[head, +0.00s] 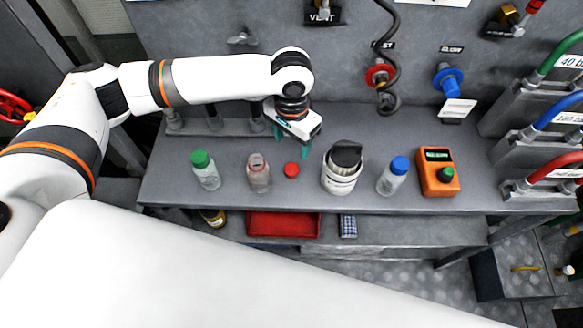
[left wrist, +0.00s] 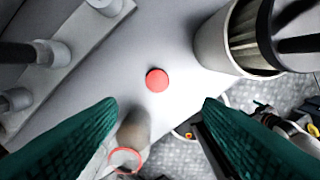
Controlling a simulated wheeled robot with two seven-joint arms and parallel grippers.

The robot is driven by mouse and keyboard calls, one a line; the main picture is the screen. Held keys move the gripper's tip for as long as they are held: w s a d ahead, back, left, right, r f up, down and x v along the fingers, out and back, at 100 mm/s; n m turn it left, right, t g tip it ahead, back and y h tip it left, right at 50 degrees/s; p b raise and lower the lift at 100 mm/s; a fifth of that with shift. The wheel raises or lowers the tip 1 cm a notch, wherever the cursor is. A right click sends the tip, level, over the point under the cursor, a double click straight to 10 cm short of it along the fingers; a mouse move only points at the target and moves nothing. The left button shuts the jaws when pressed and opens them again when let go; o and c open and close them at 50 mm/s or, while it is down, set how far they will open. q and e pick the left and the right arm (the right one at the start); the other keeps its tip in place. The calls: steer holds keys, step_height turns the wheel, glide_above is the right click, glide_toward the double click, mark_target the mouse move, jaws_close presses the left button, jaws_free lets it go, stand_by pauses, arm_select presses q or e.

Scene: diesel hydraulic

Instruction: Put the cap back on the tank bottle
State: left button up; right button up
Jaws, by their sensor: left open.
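The small round red cap (head: 291,170) lies on the grey bench top, just right of the uncapped clear bottle (head: 258,175), which stands upright. I take this bottle to be the tank bottle. My left gripper (head: 293,142) is open and empty above the bench, behind and above the cap. In the left wrist view the cap (left wrist: 157,80) shows between and beyond the teal fingers (left wrist: 160,103), touching neither. The open bottle (left wrist: 127,150) with its reddish rim shows near the left finger, partly cut off by the picture edge. My right gripper is not in view.
A green-capped bottle (head: 206,172) stands left of the open bottle. A white canister with a dark top (head: 342,172) stands right of the cap, then a blue-capped bottle (head: 393,176) and an orange meter (head: 438,172). A red tray (head: 283,225) sits on the lower shelf.

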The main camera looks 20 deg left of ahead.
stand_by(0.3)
arm_select(q)
steer(key=p, duration=0.2)
glide_above(292, 169)
step_height(292, 169, down, 6)
steer(key=shift+s+r, duration=0.15)
steer(key=shift+r, duration=0.05)
steer(key=shift+f, duration=0.6)
steer(key=shift+f, duration=0.1)
steer(key=f+p, duration=0.1)
steer(key=f, duration=0.3)
steer(key=shift+w+f+p, duration=0.2)
steer(key=shift+p, duration=0.15)
steer(key=shift+f, duration=0.3)
steer(key=shift+c, duration=0.2)
